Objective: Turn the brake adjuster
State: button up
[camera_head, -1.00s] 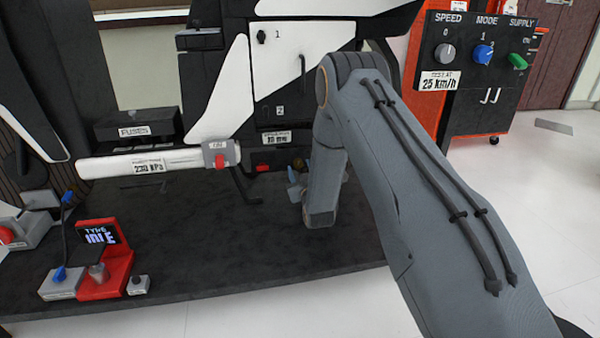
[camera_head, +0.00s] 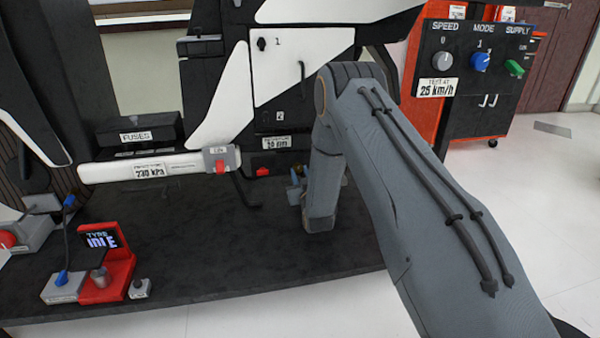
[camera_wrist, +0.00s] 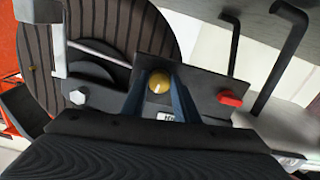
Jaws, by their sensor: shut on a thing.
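The brake adjuster appears to be the round gold knob (camera_wrist: 158,83) on a dark plate in the wrist view. My gripper (camera_wrist: 160,100) has its two blue-grey fingers on either side of this knob and is shut on it. In the head view, my forearm and wrist hide most of the gripper; a little blue and gold (camera_head: 296,176) shows left of the wrist, below the dark panel. How far the knob is turned cannot be told.
A red switch (camera_wrist: 230,98) and a hex bolt (camera_wrist: 78,97) flank the knob. Black bent handles (camera_wrist: 280,55) stand at the right. A control box (camera_head: 475,65) is at right.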

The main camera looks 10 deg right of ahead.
jog(key=m+p, duration=0.3)
jog(key=m, duration=0.2)
jog(key=shift+s+a+p, duration=0.1)
jog(key=shift+a+p, duration=0.05)
jog(key=shift+p, duration=0.2)
jog(key=m+p, duration=0.3)
jog(key=m, duration=0.2)
jog(key=shift+a+r+m, duration=0.1)
jog(key=shift+m, duration=0.3)
jog(key=m+p, duration=0.2)
jog(key=m, duration=0.4)
jog(key=shift+r+p, duration=0.1)
jog(key=shift+p, duration=0.25)
jog(key=m+p, duration=0.1)
jog(key=m, duration=0.4)
jog(key=shift+m+p, duration=0.3)
jog(key=shift+m, duration=0.1)
jog(key=o, duration=1.1)
jog(key=shift+c, duration=0.2)
jog(key=s+p, duration=0.2)
jog(key=s, duration=0.5)
jog(key=shift+s+p, duration=0.35)
